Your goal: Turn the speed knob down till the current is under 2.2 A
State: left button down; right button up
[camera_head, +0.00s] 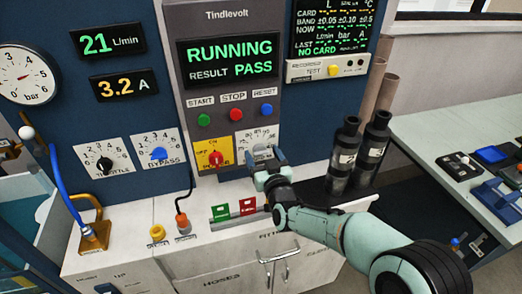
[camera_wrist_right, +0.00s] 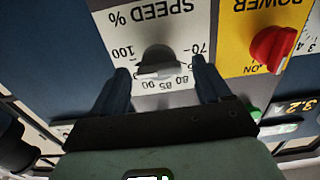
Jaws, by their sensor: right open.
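The speed knob (camera_wrist_right: 158,58) is a dark grey knob on a white plate marked SPEED % (camera_wrist_right: 150,20), upside down in the right wrist view. My right gripper (camera_wrist_right: 161,75) is open, with one dark finger on each side of the knob; I cannot tell whether either finger touches it. In the head view my right gripper (camera_head: 265,158) is in front of the speed plate (camera_head: 258,138) and hides most of the knob. The current display (camera_head: 124,85) reads 3.2 A. My left gripper is not in view.
The red power knob (camera_head: 215,159) on its yellow plate is close beside the speed plate. Start, stop (camera_head: 234,115) and reset buttons are just above. Dark pump tubes (camera_head: 343,155) stand right of the gripper. The flow display (camera_head: 108,43) reads 21 L/min; the screen (camera_head: 228,61) reads RUNNING.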

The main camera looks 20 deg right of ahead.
aim_at(260, 150)
jog(key=shift+w, duration=1.05)
jog(key=c, duration=1)
jog(key=shift+o, duration=0.2)
jog(key=shift+n, duration=0.3)
jog(key=shift+c, duration=0.4)
jog(key=shift+n, duration=0.9)
jog(key=shift+a+r+n, duration=0.1)
jog(key=shift+a+n, duration=0.05)
jog(key=shift+n, duration=1.55)
